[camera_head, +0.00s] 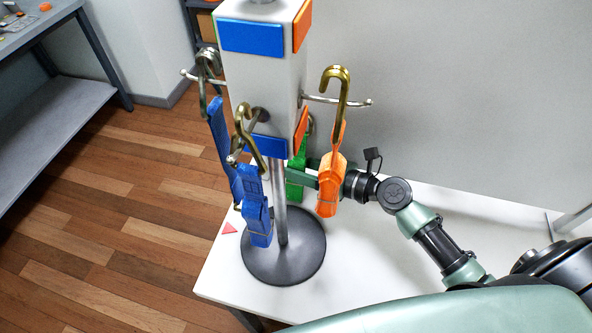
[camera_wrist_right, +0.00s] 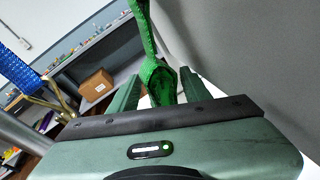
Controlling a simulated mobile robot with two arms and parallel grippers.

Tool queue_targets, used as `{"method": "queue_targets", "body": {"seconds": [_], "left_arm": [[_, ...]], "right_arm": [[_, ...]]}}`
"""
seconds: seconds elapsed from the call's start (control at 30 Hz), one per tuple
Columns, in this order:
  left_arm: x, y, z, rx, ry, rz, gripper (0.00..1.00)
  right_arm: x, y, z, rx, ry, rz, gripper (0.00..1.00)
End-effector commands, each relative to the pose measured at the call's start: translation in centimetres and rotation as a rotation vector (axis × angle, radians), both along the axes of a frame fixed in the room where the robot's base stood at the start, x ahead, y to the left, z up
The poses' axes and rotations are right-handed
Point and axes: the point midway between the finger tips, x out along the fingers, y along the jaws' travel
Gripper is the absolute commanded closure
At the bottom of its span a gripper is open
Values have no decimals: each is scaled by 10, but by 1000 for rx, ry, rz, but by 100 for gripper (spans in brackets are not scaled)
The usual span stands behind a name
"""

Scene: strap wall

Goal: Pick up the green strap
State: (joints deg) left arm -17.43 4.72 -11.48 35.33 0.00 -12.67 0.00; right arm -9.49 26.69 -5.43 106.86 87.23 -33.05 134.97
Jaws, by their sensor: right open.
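The green strap (camera_head: 296,180) hangs at the back of the strap stand, partly hidden by the pole and the orange strap. In the right wrist view the green strap (camera_wrist_right: 157,78) hangs down between the two fingers, its thick folded part low between them. My right gripper (camera_head: 302,174) reaches in from the right, behind the orange strap, at the green strap. In its wrist view the gripper (camera_wrist_right: 156,88) is open, with a finger on either side of the strap. Whether either finger touches it I cannot tell. My left gripper is in neither view.
The strap stand has a white post (camera_head: 264,80) on a round dark base (camera_head: 284,262), on a white table (camera_head: 365,275). An orange strap (camera_head: 330,185) hangs close in front of my right gripper. Blue straps (camera_head: 256,215) hang on the left side. A grey wall stands behind.

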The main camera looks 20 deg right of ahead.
Motion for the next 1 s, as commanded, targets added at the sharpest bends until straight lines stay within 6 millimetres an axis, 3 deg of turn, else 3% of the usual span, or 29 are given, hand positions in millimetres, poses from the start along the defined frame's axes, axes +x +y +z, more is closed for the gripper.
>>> {"method": "queue_targets", "body": {"seconds": [0.3, 0.5, 0.83, 1.0], "left_arm": [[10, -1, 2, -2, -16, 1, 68], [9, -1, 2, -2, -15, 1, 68], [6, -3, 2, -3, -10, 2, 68], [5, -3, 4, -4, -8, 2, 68]], "right_arm": [[6, 6, -2, -1, 1, 0, 52], [6, 6, -2, -1, 1, 0, 100], [5, 3, 1, -1, -1, -2, 100], [-4, -4, 12, -2, 0, 0, 100]]}}
